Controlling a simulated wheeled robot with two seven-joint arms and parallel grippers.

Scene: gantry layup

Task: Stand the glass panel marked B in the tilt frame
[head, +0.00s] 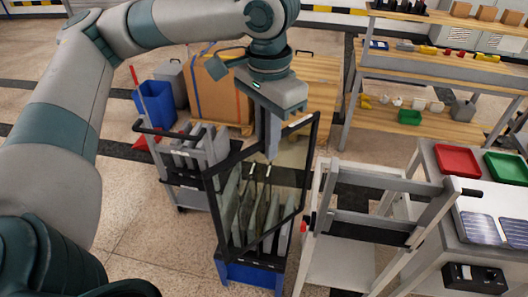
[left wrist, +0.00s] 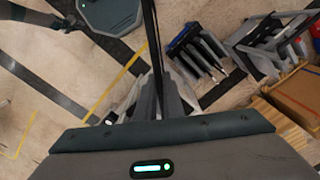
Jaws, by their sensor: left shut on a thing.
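My left gripper (head: 271,146) is shut on the top edge of a dark-framed, see-through glass panel (head: 284,182). The panel hangs upright, slightly turned, in front of a blue-based rack (head: 250,274); I cannot tell how far apart they are. No letter can be read on it. The tilt frame (head: 372,218), a pale stand with dark crossbars and a red knob, stands right of the panel. My right gripper is not in view.
A cart with upright plates (head: 190,160) stands left of the panel. A grey bench (head: 435,190) with red (head: 457,160) and green trays is at the right. Wooden shelves (head: 440,65) stand behind. Open floor lies at the lower left.

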